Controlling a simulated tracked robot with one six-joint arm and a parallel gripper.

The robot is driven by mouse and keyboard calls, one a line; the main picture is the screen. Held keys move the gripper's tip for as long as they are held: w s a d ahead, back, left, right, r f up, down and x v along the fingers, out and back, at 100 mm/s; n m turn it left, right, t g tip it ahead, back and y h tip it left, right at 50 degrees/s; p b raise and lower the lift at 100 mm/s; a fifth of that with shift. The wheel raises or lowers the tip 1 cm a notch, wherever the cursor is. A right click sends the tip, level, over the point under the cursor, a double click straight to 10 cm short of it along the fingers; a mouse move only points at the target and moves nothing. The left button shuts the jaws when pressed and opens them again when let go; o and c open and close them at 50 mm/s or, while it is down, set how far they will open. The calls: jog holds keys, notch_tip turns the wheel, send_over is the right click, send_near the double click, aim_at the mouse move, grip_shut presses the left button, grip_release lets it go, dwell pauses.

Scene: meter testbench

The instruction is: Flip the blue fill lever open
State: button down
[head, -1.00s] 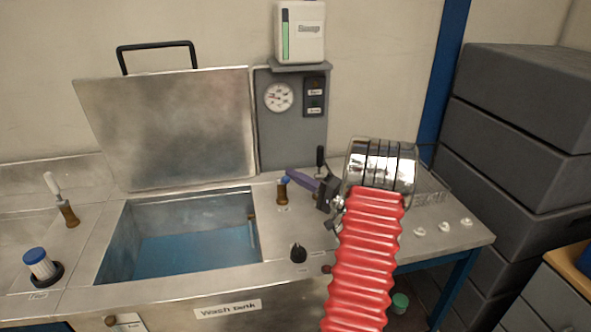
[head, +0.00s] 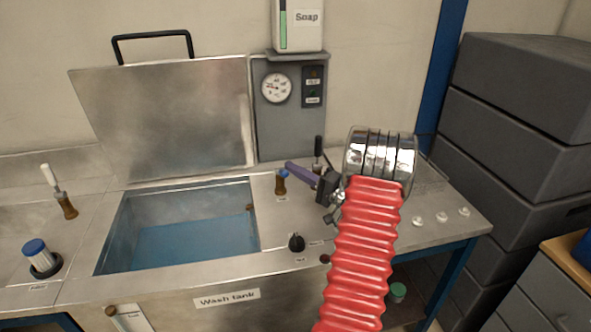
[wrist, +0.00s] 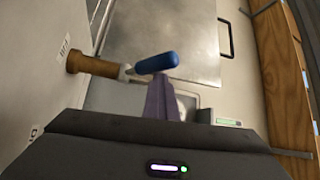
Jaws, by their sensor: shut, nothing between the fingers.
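The blue fill lever (head: 282,174) sits on top of a brass valve (head: 280,187) on the steel bench, right of the open wash tank. In the wrist view the blue lever (wrist: 157,62) lies across the front of my purple fingertips, on the end of the brass valve body (wrist: 92,65). My gripper (head: 290,166) is shut and empty, its tips close beside the lever in the head view. In the wrist view the shut fingers (wrist: 161,85) reach up to the lever; whether they touch it I cannot tell.
The wash tank (head: 112,250) holds blue water, and its lid (head: 165,115) stands open. A black knob (head: 296,242) is in front of the valve. A black-handled lever (head: 318,150) stands behind my gripper. A gauge panel (head: 290,130) rises behind. Grey crates (head: 520,140) stand at right.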

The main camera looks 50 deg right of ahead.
jog(key=shift+s+a+f, duration=0.1)
jog(key=shift+s+f, duration=0.05)
jog(key=shift+f, duration=0.25)
jog(key=shift+s+a+f, duration=0.1)
jog(key=shift+f, duration=0.3)
jog(key=r+v, duration=0.1)
jog(key=v, duration=1.2)
jog(key=shift+d, duration=0.15)
jog(key=shift+r, duration=0.1)
jog(key=w+a+r+n+g+y, duration=0.2)
jog(key=w+a+g+y, duration=0.15)
jog(key=a, duration=0.55)
jog(key=w+a+r+n+g+y, duration=0.2)
jog(key=w+a+g, duration=0.15)
jog(key=a, duration=0.65)
jog(key=w+a+r+n+g+y, duration=0.1)
jog(key=w+a+n+g+y, duration=0.2)
jog(key=a, duration=0.6)
jog(key=s+a+n+g+h, duration=0.25)
jog(key=a+g, duration=0.35)
jog(key=a, duration=0.8)
jog(key=s+a+r+n+t+h, duration=0.1)
jog(key=s+a+r+n+h, duration=0.3)
jog(key=s+a+h, duration=0.4)
jog(key=shift+s+a+r+n, duration=0.25)
jog(key=shift+s+n, duration=0.2)
jog(key=shift+s, duration=0.7)
